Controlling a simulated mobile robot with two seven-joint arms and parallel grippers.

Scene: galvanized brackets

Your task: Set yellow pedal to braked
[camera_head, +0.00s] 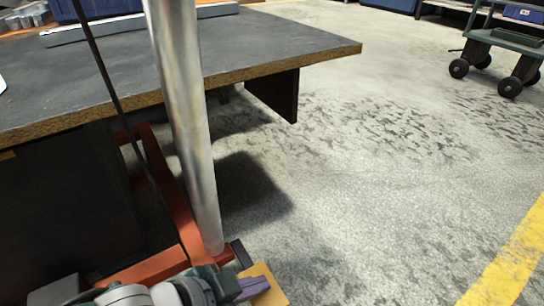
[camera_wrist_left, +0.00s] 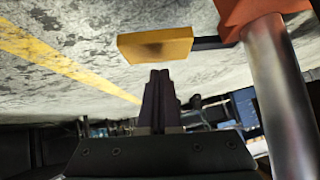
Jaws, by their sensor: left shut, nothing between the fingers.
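The yellow pedal (camera_head: 274,293) is a flat block low at the bottom of the head view, by the foot of a silver pole (camera_head: 186,120). In the left wrist view the pedal (camera_wrist_left: 155,46) sits on a dark arm that runs to an orange base (camera_wrist_left: 240,12). My left gripper (camera_head: 258,281) is shut and empty, with its fingertips (camera_wrist_left: 160,73) close to the pedal. I cannot tell whether they touch it. In the head view the gripper partly hides the pedal. My right gripper is not in view.
The orange base frame (camera_head: 172,200) runs back under a dark-topped table (camera_head: 270,42). A thin dark cable hangs left of the pole. A wheeled cart (camera_head: 512,42) stands at the upper right. The floor to the right is clear, with a yellow line (camera_head: 512,258).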

